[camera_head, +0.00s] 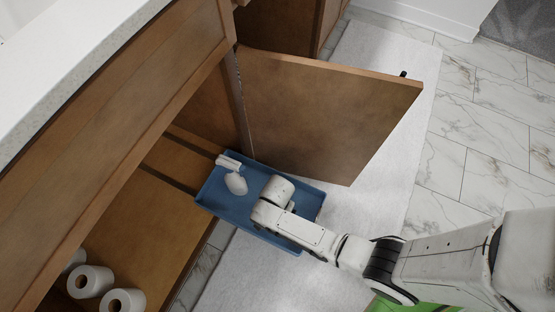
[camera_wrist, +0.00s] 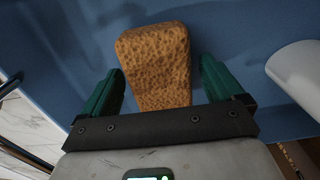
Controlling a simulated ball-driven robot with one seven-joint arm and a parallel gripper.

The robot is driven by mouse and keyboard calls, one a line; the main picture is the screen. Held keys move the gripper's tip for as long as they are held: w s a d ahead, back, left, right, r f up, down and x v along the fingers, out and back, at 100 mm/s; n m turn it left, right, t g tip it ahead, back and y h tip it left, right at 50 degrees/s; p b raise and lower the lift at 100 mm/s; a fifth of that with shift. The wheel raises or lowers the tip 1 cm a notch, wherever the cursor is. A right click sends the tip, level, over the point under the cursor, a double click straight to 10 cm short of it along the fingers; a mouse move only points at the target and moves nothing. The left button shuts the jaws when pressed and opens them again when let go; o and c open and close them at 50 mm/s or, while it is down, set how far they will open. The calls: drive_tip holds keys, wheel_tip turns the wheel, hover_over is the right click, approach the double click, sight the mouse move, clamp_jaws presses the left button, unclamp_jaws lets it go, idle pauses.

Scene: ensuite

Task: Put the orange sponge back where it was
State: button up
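The orange sponge (camera_wrist: 155,65) is a porous block in the wrist view, in front of a blue surface. My gripper (camera_wrist: 163,85) is open, with its green fingers on either side of the sponge. A gap shows at the right finger; the left one is very close to the sponge's edge. In the head view my arm reaches over the blue tray (camera_head: 211,197) and hides the sponge and the fingers.
White items (camera_head: 236,184) lie in the tray's left part; a white rounded thing (camera_wrist: 298,72) is right of the sponge. An open cabinet door (camera_head: 325,110) stands behind the tray. Toilet paper rolls (camera_head: 122,301) sit in the cabinet. A pale rug (camera_head: 385,110) covers the floor.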

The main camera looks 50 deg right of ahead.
wheel_tip(320, 180, up, 12)
drive_tip(key=p, duration=0.6)
drive_tip(key=shift+r, duration=0.2)
drive_tip(key=s+d+r+n, duration=0.2)
drive_tip(key=s+r+n, duration=0.1)
drive_tip(key=r, duration=0.3)
drive_tip(key=s+d+r+n, duration=0.3)
drive_tip(key=r+n, duration=0.3)
drive_tip(key=r, duration=0.1)
drive_tip(key=s+d+r+n+t, duration=0.1)
drive_tip(key=s+d+r+n, duration=0.2)
drive_tip(key=r, duration=0.4)
drive_tip(key=shift+s+n, duration=0.5)
drive_tip(key=shift+n, duration=0.5)
